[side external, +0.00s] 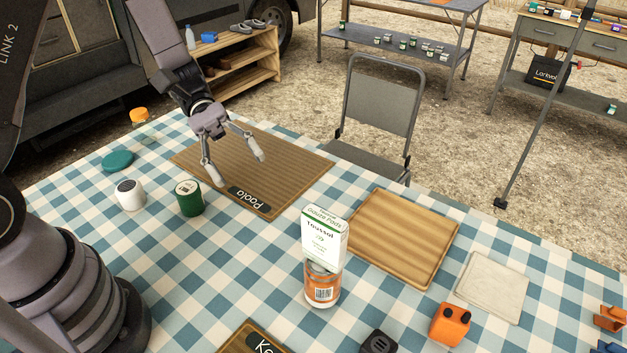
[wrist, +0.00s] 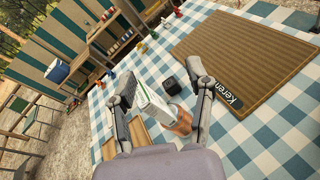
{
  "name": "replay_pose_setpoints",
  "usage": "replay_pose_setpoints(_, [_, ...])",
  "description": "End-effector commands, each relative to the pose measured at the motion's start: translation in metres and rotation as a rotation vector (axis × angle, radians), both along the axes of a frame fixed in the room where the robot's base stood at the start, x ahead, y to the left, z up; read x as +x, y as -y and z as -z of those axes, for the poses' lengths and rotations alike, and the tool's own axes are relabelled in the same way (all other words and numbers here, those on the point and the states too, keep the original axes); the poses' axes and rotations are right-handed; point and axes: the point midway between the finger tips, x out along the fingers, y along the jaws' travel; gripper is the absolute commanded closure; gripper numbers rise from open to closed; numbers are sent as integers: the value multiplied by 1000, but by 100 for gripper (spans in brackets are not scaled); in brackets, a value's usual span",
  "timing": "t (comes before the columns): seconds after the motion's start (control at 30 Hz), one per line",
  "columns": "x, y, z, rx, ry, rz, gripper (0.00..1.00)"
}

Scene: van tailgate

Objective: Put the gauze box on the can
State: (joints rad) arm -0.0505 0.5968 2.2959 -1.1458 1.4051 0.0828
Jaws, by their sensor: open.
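The gauze box (side external: 325,236), white with a green top band, stands upright on top of the orange-labelled can (side external: 322,288) in the side external view. The can stands on the checked tablecloth. My gripper (side external: 239,168) is open and empty over the striped placemat (side external: 290,172) marked Paolo, well apart from the box and can. In the wrist view the box (wrist: 152,104) and can (wrist: 181,119) appear between my open fingers, farther off.
A green can (side external: 189,198), a white round item (side external: 130,194) and a teal lid (side external: 117,161) are left of my gripper. A wooden board (side external: 404,236) lies right of the box. An orange item (side external: 450,323) and a dark item (side external: 379,343) are at the front.

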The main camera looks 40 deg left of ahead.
Motion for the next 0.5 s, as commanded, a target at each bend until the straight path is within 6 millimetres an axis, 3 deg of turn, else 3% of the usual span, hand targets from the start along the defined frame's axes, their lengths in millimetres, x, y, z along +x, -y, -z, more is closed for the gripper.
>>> replay_pose_setpoints(0.03, [-14, -6, -18, 62, 106, 70, 47])
replay_pose_setpoints(0.2, [-56, -38, -50, 306, 435, 278, 47])
replay_pose_setpoints(0.5, [-98, -115, -92, 821, 1035, 501, 47])
